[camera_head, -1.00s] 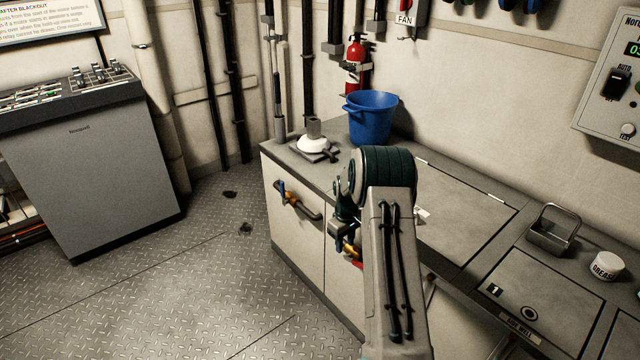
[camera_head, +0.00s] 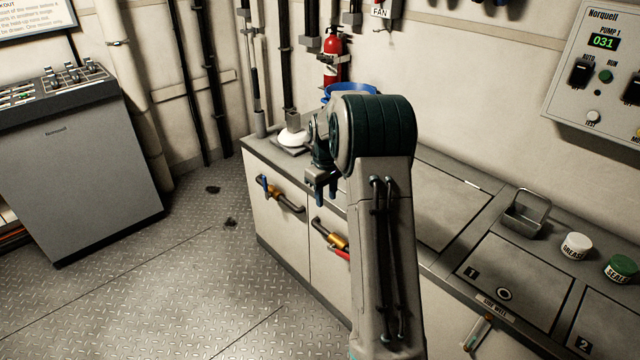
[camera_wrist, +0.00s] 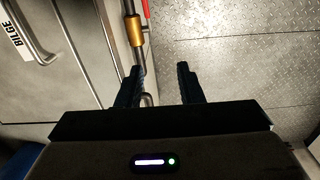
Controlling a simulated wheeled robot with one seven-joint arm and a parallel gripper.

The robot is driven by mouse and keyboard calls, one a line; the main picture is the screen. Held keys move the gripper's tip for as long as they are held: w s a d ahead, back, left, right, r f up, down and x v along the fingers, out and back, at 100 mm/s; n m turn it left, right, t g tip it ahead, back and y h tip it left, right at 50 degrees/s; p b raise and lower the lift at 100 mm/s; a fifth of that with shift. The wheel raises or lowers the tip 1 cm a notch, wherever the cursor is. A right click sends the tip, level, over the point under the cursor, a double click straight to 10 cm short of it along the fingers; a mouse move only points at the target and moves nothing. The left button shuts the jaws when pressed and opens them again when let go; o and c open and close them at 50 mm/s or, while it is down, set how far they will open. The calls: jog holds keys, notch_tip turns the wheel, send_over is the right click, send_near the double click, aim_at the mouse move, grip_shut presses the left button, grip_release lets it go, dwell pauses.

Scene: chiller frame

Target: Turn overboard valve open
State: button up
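Two pipe valves are on the front of the counter cabinet in the head view: one with a blue handle (camera_head: 265,186) at left, and a brass-bodied one (camera_head: 330,234) with a red handle (camera_head: 343,254), partly hidden by my arm. I cannot read which is the overboard valve. My gripper (camera_head: 321,192) points down near the counter's front edge, above the brass valve in the picture, apart from both. In the wrist view my gripper (camera_wrist: 158,70) is open and empty. The brass body (camera_wrist: 134,30) and a bit of red handle (camera_wrist: 146,10) show beyond the left finger.
The counter holds a blue bucket (camera_head: 350,92) mostly behind my arm, a metal basket (camera_head: 525,214), a grease tub (camera_head: 576,246) and a green-lidded tub (camera_head: 620,269). A grey console (camera_head: 80,170) stands at left.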

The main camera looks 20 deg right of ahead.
jog(key=s+a+r+p, duration=0.1)
jog(key=s+a+r, duration=0.2)
jog(key=r, duration=0.2)
jog(key=shift+r, duration=0.3)
